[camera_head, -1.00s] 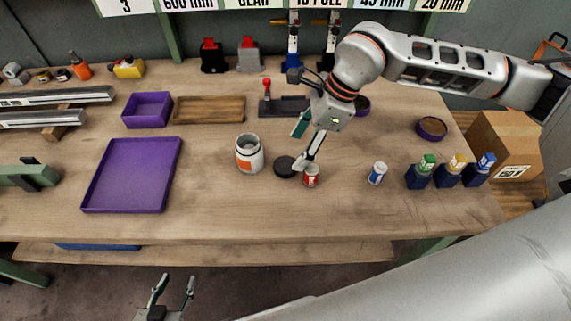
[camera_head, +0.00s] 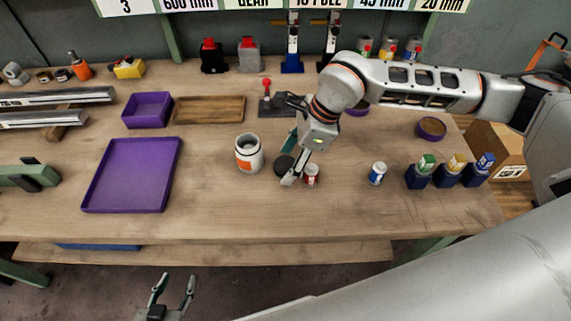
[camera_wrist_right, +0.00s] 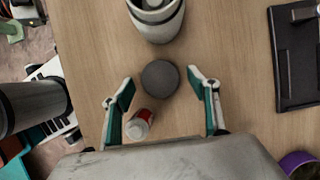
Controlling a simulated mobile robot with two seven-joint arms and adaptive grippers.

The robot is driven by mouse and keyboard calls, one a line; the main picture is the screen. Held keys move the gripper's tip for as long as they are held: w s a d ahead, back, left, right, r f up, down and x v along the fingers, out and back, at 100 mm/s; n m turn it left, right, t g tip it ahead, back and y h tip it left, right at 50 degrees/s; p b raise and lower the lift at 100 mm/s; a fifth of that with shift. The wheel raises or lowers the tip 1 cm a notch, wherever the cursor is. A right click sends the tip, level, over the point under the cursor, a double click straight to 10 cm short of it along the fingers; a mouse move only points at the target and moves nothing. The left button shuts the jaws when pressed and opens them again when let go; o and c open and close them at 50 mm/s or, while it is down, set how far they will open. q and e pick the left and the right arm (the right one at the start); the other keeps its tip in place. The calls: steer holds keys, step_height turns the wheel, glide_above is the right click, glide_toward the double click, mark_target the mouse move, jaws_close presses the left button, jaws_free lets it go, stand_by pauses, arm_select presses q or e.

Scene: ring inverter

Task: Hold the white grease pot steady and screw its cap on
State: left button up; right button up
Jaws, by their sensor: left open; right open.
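The white grease pot (camera_head: 249,154) with an orange label stands upright and uncapped on the bench in the head view; its lower part shows at the top of the right wrist view (camera_wrist_right: 158,22). The black round cap (camera_wrist_right: 160,78) lies flat on the bench beside the pot. My right gripper (camera_wrist_right: 161,88) is open above the cap, with a finger on either side of it in the wrist view; whether it touches the cap cannot be told. In the head view the right gripper partly hides the cap (camera_head: 282,166). My left gripper (camera_head: 175,278) is open and empty below the bench's front edge.
A small red-and-white can (camera_wrist_right: 139,124) stands close to the cap and one right finger. A blue-and-white can (camera_head: 377,173) stands to the right. A purple tray (camera_head: 130,206) lies left of the pot. The bench front is clear.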

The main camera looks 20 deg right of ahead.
mark_target(289, 165)
steer(key=c, duration=0.8)
steer(key=shift+o, duration=0.2)
steer(key=shift+r, duration=0.15)
step_height(289, 165, up, 20)
steer(key=shift+p, duration=0.35)
